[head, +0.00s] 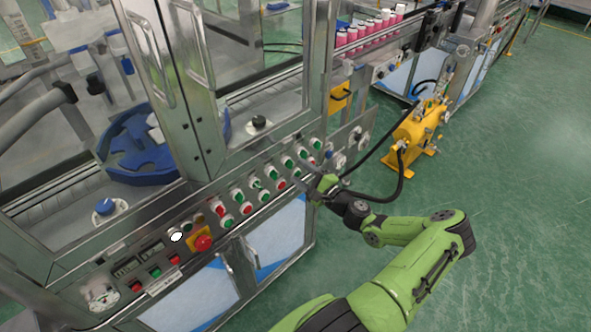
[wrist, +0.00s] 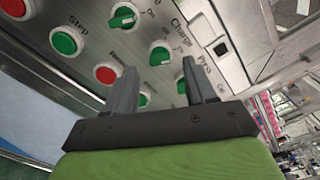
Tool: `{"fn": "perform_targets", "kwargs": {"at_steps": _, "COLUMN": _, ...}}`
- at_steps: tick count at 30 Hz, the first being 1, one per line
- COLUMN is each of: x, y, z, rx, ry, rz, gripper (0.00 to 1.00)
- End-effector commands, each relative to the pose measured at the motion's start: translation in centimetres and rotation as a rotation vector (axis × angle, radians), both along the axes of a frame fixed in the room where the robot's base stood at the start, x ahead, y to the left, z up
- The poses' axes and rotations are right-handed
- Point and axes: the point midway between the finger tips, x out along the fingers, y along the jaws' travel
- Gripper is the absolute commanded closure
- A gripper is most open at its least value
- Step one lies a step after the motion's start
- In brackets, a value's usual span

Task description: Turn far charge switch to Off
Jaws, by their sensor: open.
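A green rotary switch (wrist: 160,55) on the steel control panel sits by the printed word "Charge" in the wrist view. An "On" mark is beside it; its exact setting is too small to read. My gripper (wrist: 159,67) is open and empty, its fingers spread, with this switch showing between and just beyond the fingertips. I cannot tell whether they touch the panel. Another green switch (wrist: 123,17) is up and left, and one more (wrist: 182,86) is partly hidden by the right finger. In the head view my gripper (head: 322,186) is at the panel's right end.
Green and red push buttons (wrist: 63,42) line the panel beside the switches. A red emergency stop (head: 203,243) is farther left. A yellow machine (head: 414,133) with black hoses stands right of my gripper. Green floor (head: 520,190) is clear at the right.

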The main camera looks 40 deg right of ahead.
Motion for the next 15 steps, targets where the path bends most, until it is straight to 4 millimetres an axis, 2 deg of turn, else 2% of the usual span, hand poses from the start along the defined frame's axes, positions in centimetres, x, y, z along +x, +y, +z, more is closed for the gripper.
{"fn": "perform_targets", "kwargs": {"at_steps": 3, "x": 2.0, "y": 0.1, "z": -0.1, "rx": 0.0, "ry": 0.0, "rz": 0.002, "gripper": 0.45}}
{"fn": "perform_targets", "kwargs": {"at_steps": 6, "x": 2.8, "y": 0.1, "z": -0.1, "rx": 0.0, "ry": 0.0, "rz": 0.001, "gripper": 0.45}}
{"fn": "perform_targets", "kwargs": {"at_steps": 14, "x": 2.9, "y": 0.1, "z": 0.0, "rx": 0.0, "ry": 0.002, "rz": 0.001, "gripper": 0.45}}
{"fn": "perform_targets", "kwargs": {"at_steps": 15, "x": 2.9, "y": 0.1, "z": 0.0, "rx": 0.0, "ry": 0.002, "rz": 0.001, "gripper": 0.51}}
